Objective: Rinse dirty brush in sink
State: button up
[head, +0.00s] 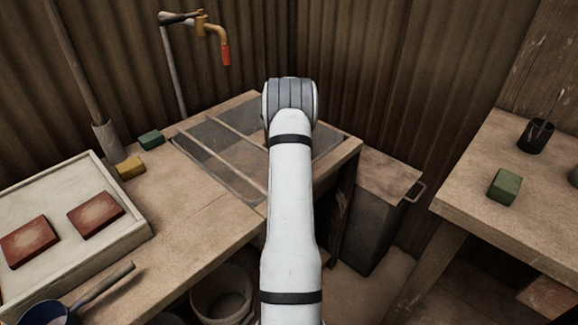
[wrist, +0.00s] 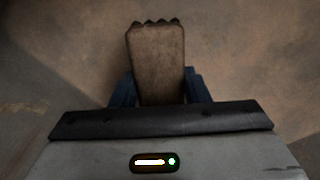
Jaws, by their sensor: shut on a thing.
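My gripper (wrist: 158,86) is shut on a brown, block-like thing with a jagged far end, which looks like the dirty brush (wrist: 156,50). Its blue fingers show on either side of the brush in the wrist view. In the head view my arm reaches forward over the right part of the sink, and it hides the gripper and the brush. The sink (head: 186,146) is a grey basin set in the wooden counter, with bars across it. A tap (head: 212,28) with an orange-red end stands behind it. I cannot tell whether any water runs.
A pale tray (head: 140,236) with two red tiles (head: 97,214) lies on the left counter. A yellow block (head: 130,168) and a green block (head: 151,139) lie behind it. A dark pan (head: 50,313) is front left. A right table (head: 470,165) holds a green block (head: 505,187) and black cup (head: 536,136).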

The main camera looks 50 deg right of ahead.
notch_tip(320, 180, up, 21)
jog(key=p, duration=1.3)
dwell(0.6)
dwell(2.0)
notch_tip(320, 180, up, 4)
jog(key=p, duration=0.3)
dwell(0.8)
